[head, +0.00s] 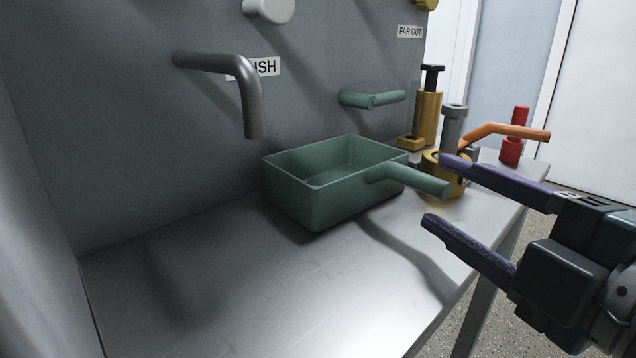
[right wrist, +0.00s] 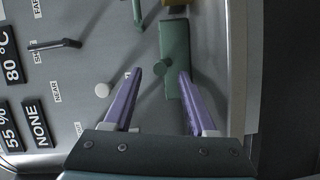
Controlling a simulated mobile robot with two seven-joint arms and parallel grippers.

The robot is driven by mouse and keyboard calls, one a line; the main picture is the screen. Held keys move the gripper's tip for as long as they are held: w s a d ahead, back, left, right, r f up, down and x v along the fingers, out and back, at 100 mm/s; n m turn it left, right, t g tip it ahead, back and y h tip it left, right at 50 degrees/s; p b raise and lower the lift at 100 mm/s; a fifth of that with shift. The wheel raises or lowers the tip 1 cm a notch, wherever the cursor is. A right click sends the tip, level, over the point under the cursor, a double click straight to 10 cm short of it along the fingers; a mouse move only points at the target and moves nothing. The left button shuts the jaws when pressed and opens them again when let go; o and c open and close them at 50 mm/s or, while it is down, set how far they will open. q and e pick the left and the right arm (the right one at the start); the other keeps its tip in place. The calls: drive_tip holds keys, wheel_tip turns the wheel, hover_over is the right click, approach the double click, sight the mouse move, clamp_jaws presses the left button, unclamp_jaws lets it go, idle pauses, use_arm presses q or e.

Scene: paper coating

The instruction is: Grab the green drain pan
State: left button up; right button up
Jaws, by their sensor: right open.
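The green drain pan (head: 310,208) is an open rectangular tray standing on the grey bench against the panel. Its round handle (head: 415,182) points right, toward my right gripper. My right gripper (head: 434,188) is open, with purple fingers, one above and one below the level of the handle's end. In the right wrist view the pan (right wrist: 176,45) lies beyond the fingers, and the handle's end (right wrist: 158,70) shows between the open fingertips (right wrist: 160,72). I cannot tell whether either finger touches it. My left gripper is not in view.
A grey bent spout (head: 252,95) hangs above the pan's left side. A green lever (head: 372,99) is on the panel behind. Yellow and grey fittings (head: 428,115), an orange lever (head: 510,131) and a red part (head: 512,148) stand right. The bench's front left (head: 250,290) is clear.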

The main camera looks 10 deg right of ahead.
sight(419, 172)
drive_tip(key=shift+b+x, duration=0.6)
drive_tip(key=shift+x, duration=2.05)
drive_tip(key=shift+c, duration=0.4)
clamp_jaws()
drive_tip(key=shift+r, duration=0.2)
